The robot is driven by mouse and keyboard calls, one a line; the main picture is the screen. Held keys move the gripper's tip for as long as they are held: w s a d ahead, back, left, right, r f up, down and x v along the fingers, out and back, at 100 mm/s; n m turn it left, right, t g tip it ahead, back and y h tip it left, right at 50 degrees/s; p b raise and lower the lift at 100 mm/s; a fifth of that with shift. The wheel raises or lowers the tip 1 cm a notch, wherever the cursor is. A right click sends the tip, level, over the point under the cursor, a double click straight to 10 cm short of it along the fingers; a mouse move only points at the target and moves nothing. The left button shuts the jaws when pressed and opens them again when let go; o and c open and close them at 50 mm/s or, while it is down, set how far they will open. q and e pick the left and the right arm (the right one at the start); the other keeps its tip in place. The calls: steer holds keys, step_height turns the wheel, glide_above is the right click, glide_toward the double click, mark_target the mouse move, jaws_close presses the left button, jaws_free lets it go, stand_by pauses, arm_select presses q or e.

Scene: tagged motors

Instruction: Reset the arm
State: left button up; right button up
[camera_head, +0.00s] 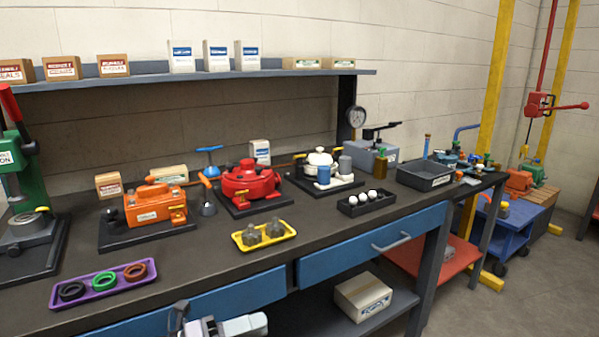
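My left gripper (184,318) shows at the bottom edge, in front of the workbench (330,228) and below its top. Part of it is cut off by the frame, and I cannot tell how far its fingers are apart. I see nothing held in it. My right gripper is not in view. On the bench stand an orange motor-like unit (148,207), a red one (250,183) and a white one (320,160), each on a dark base.
A purple tray (88,291) holds three rings. A yellow tray (281,237) holds two grey parts. A black tray (378,205) holds white balls. A green press (27,180) stands at left. A blue drawer (340,258) fronts the bench. Open floor lies at right.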

arm_select(q)
steer(key=s+a+f+n+t+y, duration=0.1)
steer(key=s+a+f+n+y, duration=0.3)
steer(key=n, duration=0.7)
steer(key=s+a+f+n+t+y, duration=0.1)
steer(key=s+a+f+n+y, duration=0.2)
steer(key=s+f+n+y, duration=0.3)
steer(key=s+a+f+n+t+y, duration=0.1)
steer(key=s+a+f+n+y, duration=0.3)
steer(key=s+f+n, duration=0.6)
steer(key=s+n+y, duration=0.1)
steer(key=s+n, duration=0.1)
steer(key=n, duration=0.4)
steer(key=shift+s+a+p, duration=0.3)
steer(key=shift+t, duration=0.3)
steer(key=shift+o, duration=1.1)
steer(key=shift+w+d, duration=0.1)
steer(key=shift+w, duration=0.05)
